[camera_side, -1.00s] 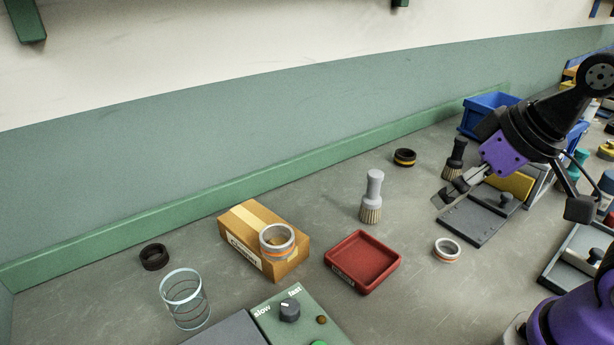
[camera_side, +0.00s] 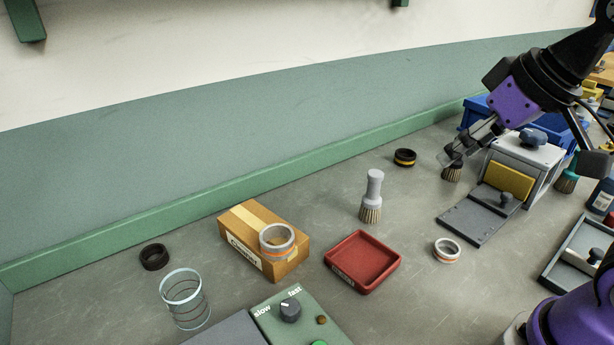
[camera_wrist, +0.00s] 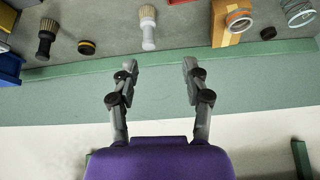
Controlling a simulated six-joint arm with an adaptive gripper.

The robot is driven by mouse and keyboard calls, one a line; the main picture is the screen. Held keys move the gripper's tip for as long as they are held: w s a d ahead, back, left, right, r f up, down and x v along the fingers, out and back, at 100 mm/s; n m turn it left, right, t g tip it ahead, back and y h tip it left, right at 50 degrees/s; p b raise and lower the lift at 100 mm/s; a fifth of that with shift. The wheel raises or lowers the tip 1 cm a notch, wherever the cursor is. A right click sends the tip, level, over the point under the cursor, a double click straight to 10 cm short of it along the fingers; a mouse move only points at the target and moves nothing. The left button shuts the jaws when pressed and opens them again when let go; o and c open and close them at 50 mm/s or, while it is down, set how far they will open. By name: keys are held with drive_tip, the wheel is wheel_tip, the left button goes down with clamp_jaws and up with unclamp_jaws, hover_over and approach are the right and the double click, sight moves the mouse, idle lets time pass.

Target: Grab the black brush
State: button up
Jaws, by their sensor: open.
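The black brush (camera_side: 452,172) stands bristles down on the bench near the back, left of a grey machine; in the side view my fingers cover part of its handle. My gripper (camera_side: 449,160) is open and overlaps the brush's upper part in this view; I cannot tell whether they touch. In the wrist view the black brush (camera_wrist: 46,38) is at the upper left, clear of my gripper (camera_wrist: 158,66). The two fingers are spread with nothing between them.
A grey brush (camera_side: 372,195) and a black-and-yellow ring (camera_side: 405,157) stand nearby. The grey machine (camera_side: 525,155) and a blue bin (camera_side: 478,107) are close to the arm. A red tray (camera_side: 390,268) and cardboard box (camera_side: 237,248) sit further left.

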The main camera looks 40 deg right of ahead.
drive_tip(key=w+d+m+t+h, duration=0.1)
drive_tip(key=w+d+m+t, duration=0.2)
drive_tip(key=w+d+m, duration=0.5)
drive_tip(key=m+t+h, duration=0.5)
drive_tip(key=m+h, duration=0.5)
drive_tip(key=m, duration=2.5)
hover_over(456, 162)
drive_tip(key=s, duration=0.2)
drive_tip(key=shift+n, duration=0.3)
drive_tip(key=f, duration=1.6)
drive_tip(key=shift+w+a+f, duration=0.1)
drive_tip(key=shift+a+f, duration=0.2)
drive_tip(key=shift+f, duration=0.05)
drive_tip(key=shift+w+d+t+y, duration=0.25)
drive_tip(key=shift+w+t+y, duration=0.05)
drive_tip(key=shift+w, duration=0.25)
drive_tip(key=shift+w+d, duration=0.5)
drive_tip(key=shift+w, duration=0.05)
drive_tip(key=shift+w+d, duration=0.15)
drive_tip(key=shift+w, duration=0.2)
drive_tip(key=shift+x, duration=0.85)
